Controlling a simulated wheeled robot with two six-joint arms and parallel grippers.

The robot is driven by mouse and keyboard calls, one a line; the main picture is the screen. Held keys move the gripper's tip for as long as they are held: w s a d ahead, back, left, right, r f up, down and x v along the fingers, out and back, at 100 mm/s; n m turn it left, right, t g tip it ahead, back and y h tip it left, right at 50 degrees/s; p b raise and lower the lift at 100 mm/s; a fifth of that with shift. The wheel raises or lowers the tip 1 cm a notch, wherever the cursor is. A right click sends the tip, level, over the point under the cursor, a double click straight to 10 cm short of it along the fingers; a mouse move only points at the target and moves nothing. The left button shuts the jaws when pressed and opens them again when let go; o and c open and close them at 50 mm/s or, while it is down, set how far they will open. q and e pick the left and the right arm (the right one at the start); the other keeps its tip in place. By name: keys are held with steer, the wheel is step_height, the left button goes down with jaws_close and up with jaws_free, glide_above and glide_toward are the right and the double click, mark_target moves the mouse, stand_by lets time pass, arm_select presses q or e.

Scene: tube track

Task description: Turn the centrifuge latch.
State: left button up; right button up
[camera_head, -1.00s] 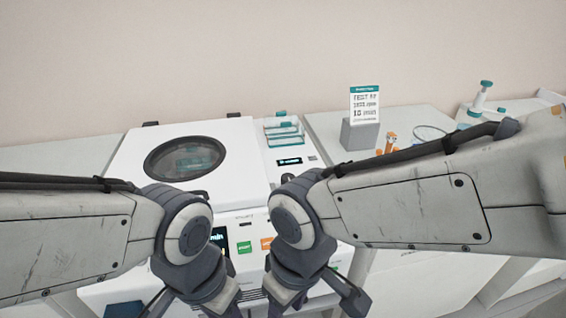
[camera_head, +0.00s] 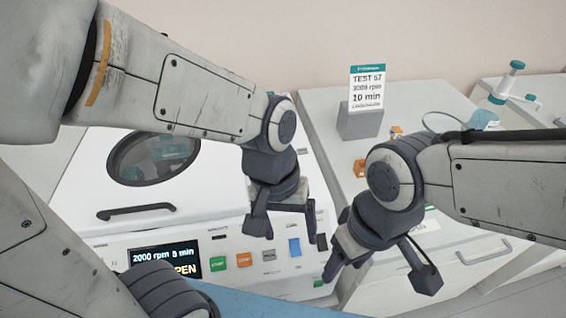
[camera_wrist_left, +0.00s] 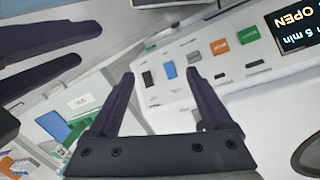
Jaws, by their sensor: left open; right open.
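The white centrifuge (camera_head: 225,196) has its lid down, with a round window and dark handle. On its front panel are a green button (camera_head: 217,263), an orange button (camera_head: 244,259), a small grey piece (camera_head: 269,255), a blue upright piece (camera_head: 295,247) and a dark piece (camera_head: 321,242). I cannot tell which is the latch. My left gripper (camera_head: 284,220) is open, empty and pointing down just above the panel's right part. The left wrist view shows the blue piece (camera_wrist_left: 169,70) between its fingers' directions. My right gripper (camera_head: 378,280) is open and empty, right of the panel.
The panel screen (camera_head: 160,262) reads 2000 rpm, 5 min, OPEN. A sign (camera_head: 367,88) on a grey block reads 3000 rpm, 10 min. Orange pieces (camera_head: 361,168) lie on the right counter. My right gripper's fingers (camera_wrist_left: 40,65) are close to my left gripper.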

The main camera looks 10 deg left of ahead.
arm_select(q)
steer(key=w+a+r+n+t+h+p, duration=0.1)
steer(key=w+a+r+n+p, duration=0.15)
steer(key=w+a+n, duration=0.65)
steer(key=w+a+r+n+t+h+p, duration=0.1)
steer(key=w+a+n+p, duration=0.35)
steer(key=n, duration=0.95)
steer(key=b+x, duration=0.1)
steer(key=x, duration=0.2)
steer(key=d+b+x, duration=0.1)
steer(key=x, duration=0.3)
steer(key=w+b+x, duration=0.1)
steer(key=b+x, duration=0.1)
steer(key=x, duration=0.2)
steer(key=shift+d+r, duration=0.35)
arm_select(e)
step_height(320, 180, up, 4)
steer(key=shift+r, duration=0.1)
arm_select(q)
jaws_close()
steer(key=shift+m, duration=0.3)
